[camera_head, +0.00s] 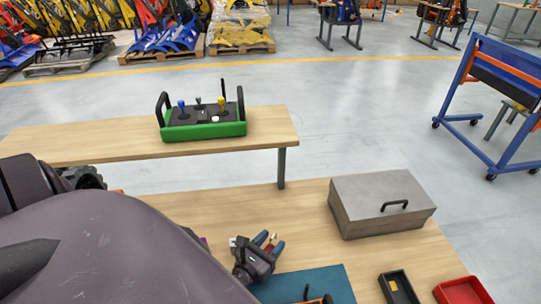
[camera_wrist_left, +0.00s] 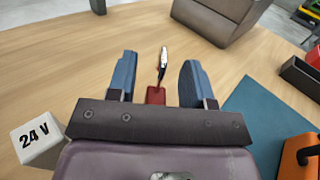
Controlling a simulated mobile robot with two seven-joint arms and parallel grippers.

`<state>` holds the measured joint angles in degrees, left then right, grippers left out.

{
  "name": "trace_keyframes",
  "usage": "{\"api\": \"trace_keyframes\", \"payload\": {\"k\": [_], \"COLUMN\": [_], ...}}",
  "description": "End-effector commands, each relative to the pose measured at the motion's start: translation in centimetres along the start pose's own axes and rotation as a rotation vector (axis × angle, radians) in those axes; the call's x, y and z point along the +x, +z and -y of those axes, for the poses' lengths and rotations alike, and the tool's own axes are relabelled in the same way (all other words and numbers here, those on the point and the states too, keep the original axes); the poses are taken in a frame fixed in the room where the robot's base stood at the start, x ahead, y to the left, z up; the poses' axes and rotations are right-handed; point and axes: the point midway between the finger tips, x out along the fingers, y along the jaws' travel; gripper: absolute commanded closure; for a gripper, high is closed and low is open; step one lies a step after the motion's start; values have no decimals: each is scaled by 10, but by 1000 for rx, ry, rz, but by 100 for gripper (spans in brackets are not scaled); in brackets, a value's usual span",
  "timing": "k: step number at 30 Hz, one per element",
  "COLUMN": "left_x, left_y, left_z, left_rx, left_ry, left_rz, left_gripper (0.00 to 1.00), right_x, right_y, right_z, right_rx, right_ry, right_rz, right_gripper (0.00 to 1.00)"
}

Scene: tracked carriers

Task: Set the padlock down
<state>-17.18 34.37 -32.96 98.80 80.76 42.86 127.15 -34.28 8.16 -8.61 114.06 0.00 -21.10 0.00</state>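My left gripper (camera_head: 270,245) is low over the near wooden table. In the left wrist view its two blue fingers (camera_wrist_left: 158,80) stand wide apart. Between them shows a small red body (camera_wrist_left: 155,95) with a slim dark and silver part pointing away; it looks like the padlock seen edge-on. Clear gaps show between it and both fingers. Its lower end is hidden behind the gripper's palm, and I cannot tell whether it rests on the table. My right gripper is not in view.
A grey metal box (camera_head: 382,203) stands behind right. A blue mat (camera_head: 335,280) bears an orange thing with a black handle (camera_wrist_left: 300,157). A black tray (camera_head: 398,288) and red tray (camera_head: 463,291) lie right. A white "24 V" block (camera_wrist_left: 38,145) is at left.

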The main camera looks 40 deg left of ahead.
Motion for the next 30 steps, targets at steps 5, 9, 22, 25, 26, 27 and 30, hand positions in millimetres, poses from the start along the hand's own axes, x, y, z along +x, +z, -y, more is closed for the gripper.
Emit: {"api": "trace_keyframes", "payload": {"k": [5,9,22,25,26,27,30], "left_x": [0,0,-68,-86,-91,-97,-108], "left_y": [0,2,0,1,1,1,2], "left_z": [0,0,0,-1,0,0,0], "left_rx": [0,0,-1,0,0,1,1], "left_ry": [0,0,0,1,0,0,1], "left_rz": [0,0,-5,-4,-4,-3,-2], "left_gripper": [54,54,54,54,54,54,54], "right_x": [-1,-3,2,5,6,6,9], "right_y": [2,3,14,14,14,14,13], "right_z": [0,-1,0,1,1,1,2], "right_rx": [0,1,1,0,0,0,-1], "right_ry": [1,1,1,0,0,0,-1], "right_rz": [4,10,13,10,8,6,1], "right_gripper": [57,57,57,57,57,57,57]}}
